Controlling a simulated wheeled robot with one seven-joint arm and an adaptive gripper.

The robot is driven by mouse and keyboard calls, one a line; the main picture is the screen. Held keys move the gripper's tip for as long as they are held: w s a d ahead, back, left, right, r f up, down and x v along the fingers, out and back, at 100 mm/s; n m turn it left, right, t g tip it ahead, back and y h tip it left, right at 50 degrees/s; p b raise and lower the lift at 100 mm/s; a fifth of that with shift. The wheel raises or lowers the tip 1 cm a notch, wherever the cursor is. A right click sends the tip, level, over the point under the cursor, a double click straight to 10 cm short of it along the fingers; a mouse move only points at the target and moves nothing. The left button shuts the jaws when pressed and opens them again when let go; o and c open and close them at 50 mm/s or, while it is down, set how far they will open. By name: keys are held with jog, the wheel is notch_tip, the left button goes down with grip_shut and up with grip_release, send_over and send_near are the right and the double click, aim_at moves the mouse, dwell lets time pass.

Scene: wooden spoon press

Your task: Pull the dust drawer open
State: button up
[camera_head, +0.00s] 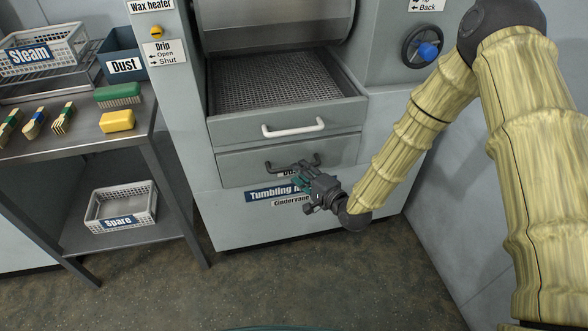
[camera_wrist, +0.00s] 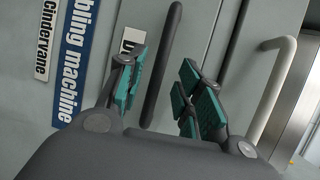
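The dust drawer (camera_head: 238,162) is the lower grey drawer front of the machine and looks shut. Its dark bar handle (camera_head: 280,167) is partly covered by my gripper in the head view; in the wrist view the handle (camera_wrist: 163,62) shows beyond and between my fingers. A partly hidden label (camera_wrist: 130,45) beginning with "D" is beside it. My gripper (camera_head: 302,176) is in front of the handle, its teal-padded fingers (camera_wrist: 166,98) apart with nothing held. I cannot tell whether the handle is within finger depth.
The upper mesh drawer (camera_head: 340,110) with a white handle (camera_head: 292,130) stands out above. A bench (camera_head: 70,148) on the left holds brushes, a yellow block (camera_head: 117,121), a steam basket (camera_head: 45,50) and a dust bin (camera_head: 122,55). Floor (camera_head: 270,285) in front is clear.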

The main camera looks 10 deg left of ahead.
jog(key=shift+x, duration=2.1)
grip_shut()
